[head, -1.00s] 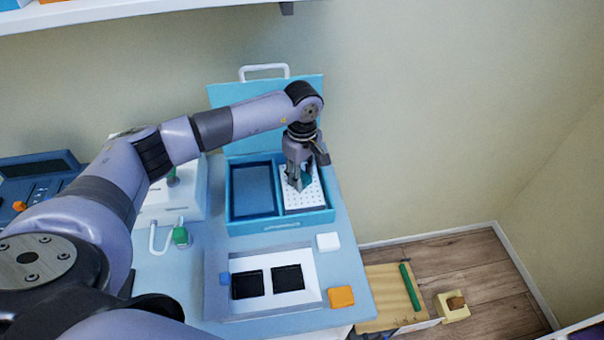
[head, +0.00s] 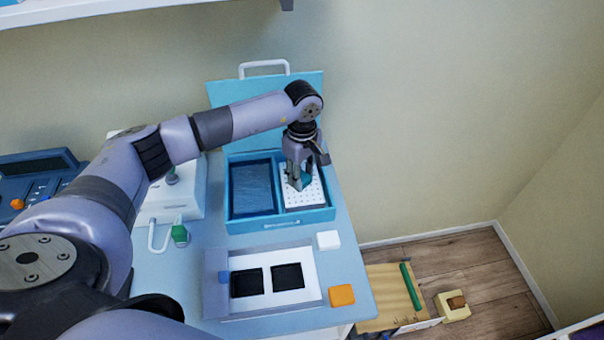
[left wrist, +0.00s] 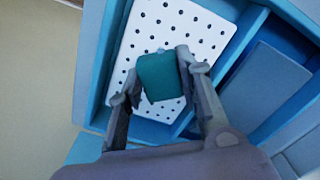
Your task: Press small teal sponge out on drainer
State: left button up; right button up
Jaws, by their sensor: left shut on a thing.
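The small teal sponge (left wrist: 160,77) is between the fingers of my left gripper (left wrist: 150,80), which is shut on it. In the left wrist view the sponge is over the white drainer (left wrist: 185,25), a plate with rows of dark holes. In the head view my left gripper (head: 299,184) points down at the drainer (head: 314,202), and only a little of the sponge (head: 305,180) shows. The sponge looks low, at or just above the plate; I cannot tell whether it touches. My right gripper is not in view.
The drainer fills the right compartment of a blue box (head: 280,217); the left compartment (head: 252,188) is dark blue. Its lid stands up behind. A tray with two black pads (head: 310,285), a white block (head: 328,240) and an orange block (head: 342,295) are in front.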

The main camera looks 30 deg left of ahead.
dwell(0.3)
pick_arm(q)
jog(key=shift+r+p, duration=0.45)
jog(key=shift+r, duration=0.15)
jog(key=shift+r+p, duration=1.3)
jog(key=shift+r, duration=1.55)
jog(key=shift+a, duration=0.1)
